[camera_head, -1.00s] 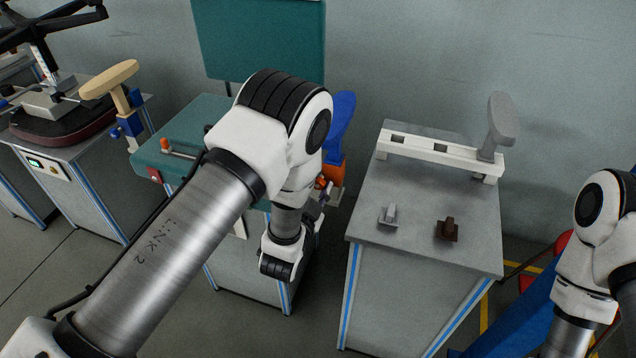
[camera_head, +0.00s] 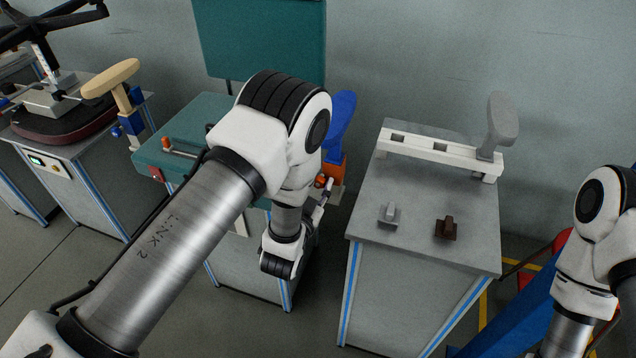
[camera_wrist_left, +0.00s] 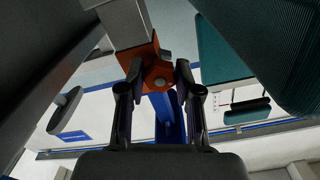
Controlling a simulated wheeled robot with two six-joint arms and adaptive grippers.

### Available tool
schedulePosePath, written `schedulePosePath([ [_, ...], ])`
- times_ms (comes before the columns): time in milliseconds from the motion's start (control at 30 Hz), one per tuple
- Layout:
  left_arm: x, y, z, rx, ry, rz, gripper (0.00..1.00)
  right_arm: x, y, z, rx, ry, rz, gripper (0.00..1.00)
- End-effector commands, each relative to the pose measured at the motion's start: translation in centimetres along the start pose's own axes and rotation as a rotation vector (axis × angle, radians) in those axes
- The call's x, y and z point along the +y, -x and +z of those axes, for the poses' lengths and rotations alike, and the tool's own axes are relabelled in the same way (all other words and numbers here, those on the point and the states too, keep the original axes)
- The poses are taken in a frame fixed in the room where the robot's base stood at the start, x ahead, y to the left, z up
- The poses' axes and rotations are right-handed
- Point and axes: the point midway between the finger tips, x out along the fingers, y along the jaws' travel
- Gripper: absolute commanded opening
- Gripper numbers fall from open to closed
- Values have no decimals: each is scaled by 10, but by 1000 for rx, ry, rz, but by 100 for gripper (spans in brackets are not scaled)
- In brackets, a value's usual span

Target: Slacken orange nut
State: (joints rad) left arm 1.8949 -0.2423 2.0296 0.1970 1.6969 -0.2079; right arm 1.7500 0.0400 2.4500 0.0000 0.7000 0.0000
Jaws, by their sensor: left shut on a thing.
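The orange nut (camera_wrist_left: 158,66) shows in the left wrist view between my left fingertips, with a small grey round piece at its middle. My left gripper (camera_wrist_left: 159,72) is shut on it, one finger on each side. In the head view, my left gripper (camera_head: 325,190) reaches up beside an orange part (camera_head: 336,171) below a blue upright pad (camera_head: 341,120). My own arm hides much of that spot. My right arm is at the right edge of the head view, and its gripper is out of the picture.
A grey table (camera_head: 420,200) on the right holds a white rail (camera_head: 440,154), a grey pad (camera_head: 502,125), a light grey piece (camera_head: 389,213) and a dark brown piece (camera_head: 446,229). A teal bench (camera_head: 200,120) stands behind my left arm. A tan-topped post (camera_head: 112,80) stands further left.

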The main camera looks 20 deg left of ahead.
Motion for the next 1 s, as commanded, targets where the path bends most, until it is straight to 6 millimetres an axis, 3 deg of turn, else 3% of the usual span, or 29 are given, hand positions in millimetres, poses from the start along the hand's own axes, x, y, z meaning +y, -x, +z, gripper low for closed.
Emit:
schedulePosePath([
  [67,0,0,0,1,1,0,0,0,0,0,0,0,0,40],
  [100,0,0,0,1,0,0,41,0,0,0,0,0,0,40],
  [167,0,0,0,1,0,0,59,0,0,0,0,0,0,40],
  [533,0,6,0,-1,-1,0,59,0,0,0,0,0,0,40],
  [833,1,61,1,-4,-1,2,59,0,0,0,0,0,0,40],
  [1000,0,75,0,1,-1,0,59,0,0,0,0,0,0,40],
])
